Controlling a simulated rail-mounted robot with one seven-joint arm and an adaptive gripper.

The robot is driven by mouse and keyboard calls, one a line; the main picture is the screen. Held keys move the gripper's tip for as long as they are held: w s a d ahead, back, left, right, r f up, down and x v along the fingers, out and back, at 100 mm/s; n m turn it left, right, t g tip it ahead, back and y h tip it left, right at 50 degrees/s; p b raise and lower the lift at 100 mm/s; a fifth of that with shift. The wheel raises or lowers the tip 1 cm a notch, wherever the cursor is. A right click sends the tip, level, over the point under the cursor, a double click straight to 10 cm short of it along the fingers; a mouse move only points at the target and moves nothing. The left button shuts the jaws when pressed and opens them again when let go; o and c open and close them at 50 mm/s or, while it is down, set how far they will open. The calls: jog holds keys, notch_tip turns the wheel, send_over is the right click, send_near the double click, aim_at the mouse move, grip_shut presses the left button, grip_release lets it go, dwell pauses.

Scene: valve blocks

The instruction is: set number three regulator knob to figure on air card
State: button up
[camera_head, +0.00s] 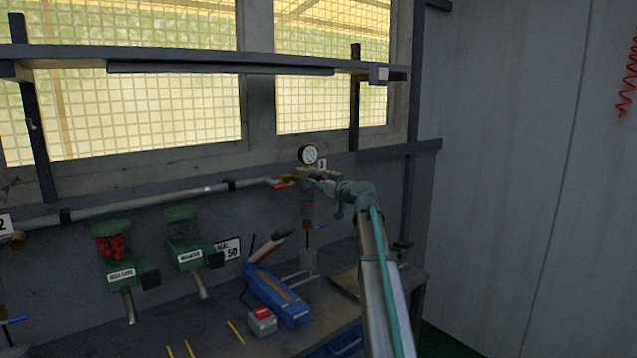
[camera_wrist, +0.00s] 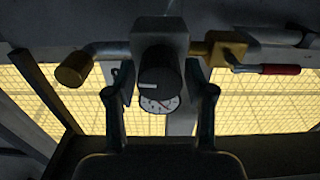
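The regulator knob (camera_wrist: 160,72) is black with a white mark on its face, under a grey regulator block (camera_wrist: 160,36) in the wrist view. A white-faced gauge (camera_wrist: 160,104) shows just below it; its needle reading is too small to tell. In the head view the gauge (camera_head: 308,154) stands above the regulator, beside a small number tag (camera_head: 322,164), probably a 3. My gripper (camera_wrist: 158,78) is open, one finger on each side of the knob, with gaps visible; in the head view my gripper (camera_head: 318,181) partly hides the regulator. A white card (camera_head: 229,249) reads 50; its upper word is unclear.
A pipe (camera_head: 150,201) runs along the wall to the regulator. A brass valve with a red lever (camera_wrist: 265,69) sits right of the knob in the wrist view. Green-topped bins (camera_head: 183,228), a blue tool (camera_head: 275,293) and a red-and-white box (camera_head: 262,321) are on or above the bench.

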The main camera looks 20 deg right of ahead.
jog(key=c, duration=0.7)
jog(key=shift+f+m+b, duration=0.1)
jog(key=shift+m+b, duration=0.2)
jog(key=shift+b, duration=0.05)
jog(key=shift+m+b, duration=0.95)
jog(key=shift+m, duration=0.25)
jog(key=m+b, duration=0.1)
jog(key=m, duration=0.3)
jog(key=shift+m, duration=0.3)
jog(key=m, duration=0.4)
jog(key=shift+m, duration=0.3)
jog(key=shift+m+p, duration=0.7)
jog(key=shift+m, duration=1.4)
